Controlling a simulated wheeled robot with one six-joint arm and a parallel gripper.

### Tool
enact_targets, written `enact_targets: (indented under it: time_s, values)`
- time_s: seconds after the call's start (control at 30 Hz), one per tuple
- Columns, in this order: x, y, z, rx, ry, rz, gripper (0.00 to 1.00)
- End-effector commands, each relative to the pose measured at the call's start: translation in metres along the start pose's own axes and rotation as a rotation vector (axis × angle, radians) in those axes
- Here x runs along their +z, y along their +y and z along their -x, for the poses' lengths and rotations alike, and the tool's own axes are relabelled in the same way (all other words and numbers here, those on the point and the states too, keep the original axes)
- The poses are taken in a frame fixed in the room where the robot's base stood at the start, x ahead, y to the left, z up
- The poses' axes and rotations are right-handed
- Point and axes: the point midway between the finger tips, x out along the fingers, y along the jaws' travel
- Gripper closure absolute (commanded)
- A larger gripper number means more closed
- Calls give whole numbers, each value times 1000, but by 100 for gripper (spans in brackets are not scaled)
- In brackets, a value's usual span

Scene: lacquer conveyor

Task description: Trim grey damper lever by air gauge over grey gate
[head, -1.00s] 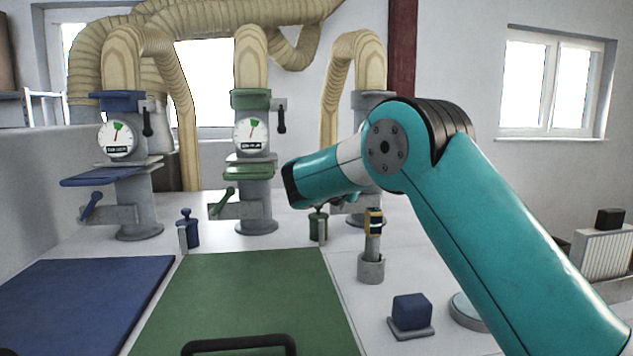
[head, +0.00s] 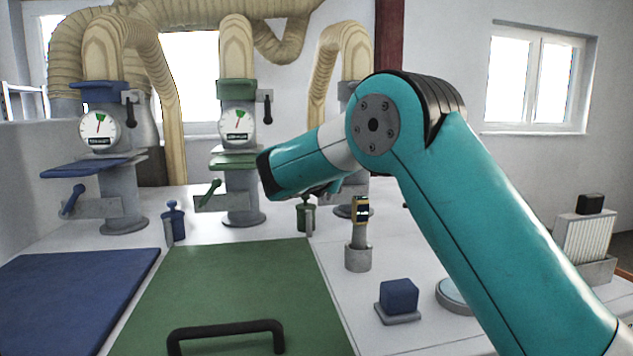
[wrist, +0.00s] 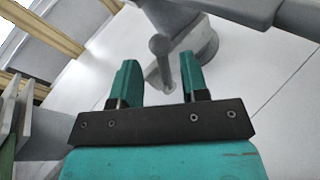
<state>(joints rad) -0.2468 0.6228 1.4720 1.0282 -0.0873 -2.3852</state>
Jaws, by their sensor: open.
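The grey station stands at the back behind my arm in the head view; its round base (head: 345,212) shows, but its gauge and gate are hidden there. In the wrist view, a grey lever (wrist: 159,47) with a rounded end shows beyond and between the two teal fingers of my gripper (wrist: 158,62). The fingers are apart with nothing held; I cannot tell whether they touch the lever. A grey cylindrical column (wrist: 200,45) stands just behind it. My gripper is hidden behind my arm in the head view.
A green station (head: 237,190) and a blue station (head: 120,190) with white gauges stand left. The green mat (head: 240,285) is clear except for a black handle (head: 228,330).

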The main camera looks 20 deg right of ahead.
Motion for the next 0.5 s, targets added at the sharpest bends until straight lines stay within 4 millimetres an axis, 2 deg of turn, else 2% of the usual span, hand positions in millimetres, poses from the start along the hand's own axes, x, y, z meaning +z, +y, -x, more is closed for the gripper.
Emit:
enact_targets:
  time_s: [0.03, 0.3, 0.5]
  values:
    - [-5, 1, 14, 6, 1, -2, 59]
    - [-5, 0, 84, 7, 1, -2, 59]
    - [-3, 0, 122, 4, 2, 0, 59]
